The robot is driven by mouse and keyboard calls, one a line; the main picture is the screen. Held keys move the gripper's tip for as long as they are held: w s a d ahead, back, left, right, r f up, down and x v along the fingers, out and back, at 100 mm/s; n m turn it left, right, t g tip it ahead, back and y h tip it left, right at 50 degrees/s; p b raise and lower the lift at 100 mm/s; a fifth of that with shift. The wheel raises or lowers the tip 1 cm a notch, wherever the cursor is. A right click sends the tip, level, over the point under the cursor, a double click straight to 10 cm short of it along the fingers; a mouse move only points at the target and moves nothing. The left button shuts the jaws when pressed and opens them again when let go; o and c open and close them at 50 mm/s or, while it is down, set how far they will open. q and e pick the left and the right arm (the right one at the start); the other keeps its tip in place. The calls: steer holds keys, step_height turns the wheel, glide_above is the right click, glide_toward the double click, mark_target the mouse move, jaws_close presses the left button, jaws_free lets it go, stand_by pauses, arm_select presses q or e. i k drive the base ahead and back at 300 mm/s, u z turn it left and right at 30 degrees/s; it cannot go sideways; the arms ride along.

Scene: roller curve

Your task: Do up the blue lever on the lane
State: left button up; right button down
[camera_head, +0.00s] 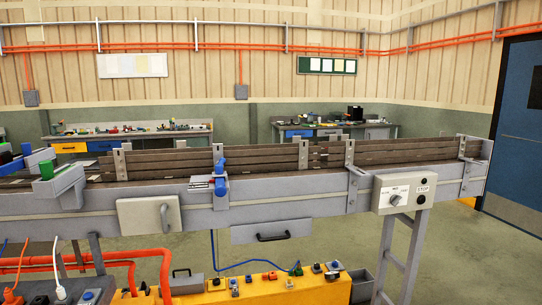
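The blue lever (221,182) sits on the front side of the grey lane (290,198), left of the picture's middle. It stands roughly upright against a grey bracket (218,152), with a thicker blue part near its top. Whether it is fastened cannot be told at this size. A small pale label plate (201,182) is beside it on the left. Neither of my grippers shows in this view.
A control box (404,192) with a knob is on the lane's right end. A grey holder with a green top (46,169) is at the left. Below stands a yellow bench (262,290) with buttons, orange hoses and cables. Floor shows at the right.

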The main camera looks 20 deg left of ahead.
mark_target(219, 167)
steer(key=u, duration=0.05)
steer(key=i, duration=0.9)
steer(key=u, duration=0.65)
